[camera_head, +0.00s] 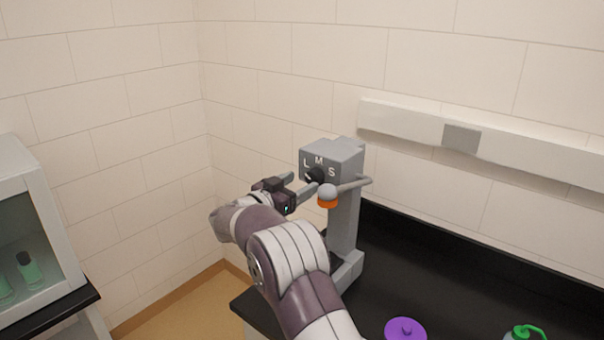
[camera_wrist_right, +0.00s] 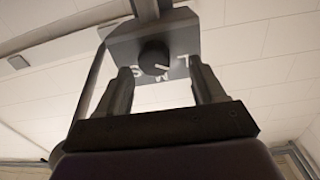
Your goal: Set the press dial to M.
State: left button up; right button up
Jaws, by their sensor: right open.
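The grey press (camera_head: 344,200) stands on the black counter, with L, M and S on its upper face. Its round black dial (camera_head: 316,175) is partly hidden by my gripper in the head view. In the right wrist view the dial (camera_wrist_right: 154,58) is seen upside down, its white mark slanting toward the L side, between L and M. My right gripper (camera_head: 300,184) is open in front of the dial. In the wrist view its fingers (camera_wrist_right: 160,68) flank the dial with a gap on each side; I cannot tell how deep they reach. My left gripper is out of view.
A grey lever with an orange-based knob (camera_head: 328,197) sticks out beside the dial, close to my fingers. A purple lidded thing (camera_head: 405,329) and a green-topped bottle (camera_head: 525,332) stand on the black counter (camera_head: 450,290). A cabinet (camera_head: 40,230) stands at the left.

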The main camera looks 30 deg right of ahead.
aim_at(311, 178)
jog(key=d, duration=0.3)
jog(key=shift+d+r, duration=0.15)
jog(key=shift+w+a, duration=0.15)
jog(key=shift+a, duration=0.1)
jog(key=shift+w+a, duration=0.1)
jog(key=shift+c, duration=1.2)
jog(key=c, duration=0.5)
jog(key=shift+d, duration=0.2)
jog(key=c, duration=0.3)
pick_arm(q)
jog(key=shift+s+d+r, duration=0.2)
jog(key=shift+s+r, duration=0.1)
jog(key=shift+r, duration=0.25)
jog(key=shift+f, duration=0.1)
pick_arm(e)
jog(key=shift+a, duration=0.1)
